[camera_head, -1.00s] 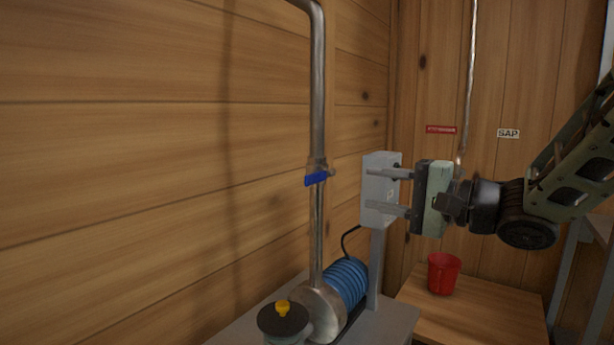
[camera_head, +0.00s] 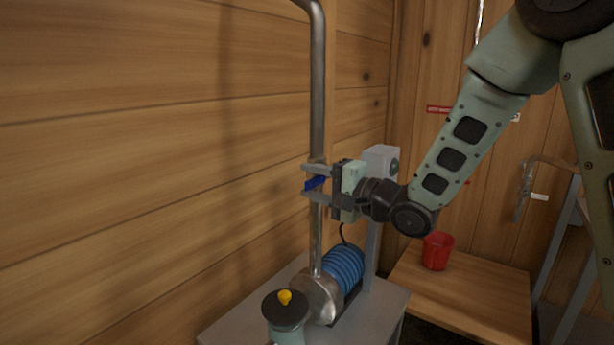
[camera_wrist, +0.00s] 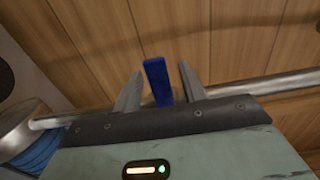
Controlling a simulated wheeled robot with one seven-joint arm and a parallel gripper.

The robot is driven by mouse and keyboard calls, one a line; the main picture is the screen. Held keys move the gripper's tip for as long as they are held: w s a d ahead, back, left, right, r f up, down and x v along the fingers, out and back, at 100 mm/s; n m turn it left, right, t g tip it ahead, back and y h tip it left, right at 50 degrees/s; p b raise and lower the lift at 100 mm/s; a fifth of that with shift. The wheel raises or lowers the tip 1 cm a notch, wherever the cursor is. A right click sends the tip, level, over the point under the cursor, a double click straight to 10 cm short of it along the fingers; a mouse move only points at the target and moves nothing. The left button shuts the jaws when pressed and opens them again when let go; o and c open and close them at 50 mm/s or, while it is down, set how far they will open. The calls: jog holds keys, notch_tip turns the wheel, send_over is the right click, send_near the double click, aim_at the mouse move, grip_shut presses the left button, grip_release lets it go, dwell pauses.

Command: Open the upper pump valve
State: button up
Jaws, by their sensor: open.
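The upper pump valve has a blue handle (camera_head: 316,184) on the vertical steel pipe (camera_head: 318,110) above the pump (camera_head: 318,296). My gripper (camera_head: 308,182) is open at the valve, one finger above the handle and one below it. In the wrist view, the blue handle (camera_wrist: 157,82) stands between the two fingers of my gripper (camera_wrist: 160,90), with a gap visible on its left and a smaller gap on its right. The steel pipe (camera_wrist: 270,86) runs across behind the fingers. The valve body is mostly hidden by my gripper.
A grey control box (camera_head: 382,157) on a post stands just behind my gripper. A blue ribbed motor (camera_head: 344,268) and a dark-lidded container with a yellow knob (camera_head: 285,297) are below. A red cup (camera_head: 437,251) sits on a wooden table (camera_head: 465,291). The plank wall is close behind the pipe.

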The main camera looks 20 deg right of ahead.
jog(key=shift+x, duration=0.85)
grip_shut()
jog(key=shift+r+p, duration=0.1)
jog(key=shift+p, duration=0.2)
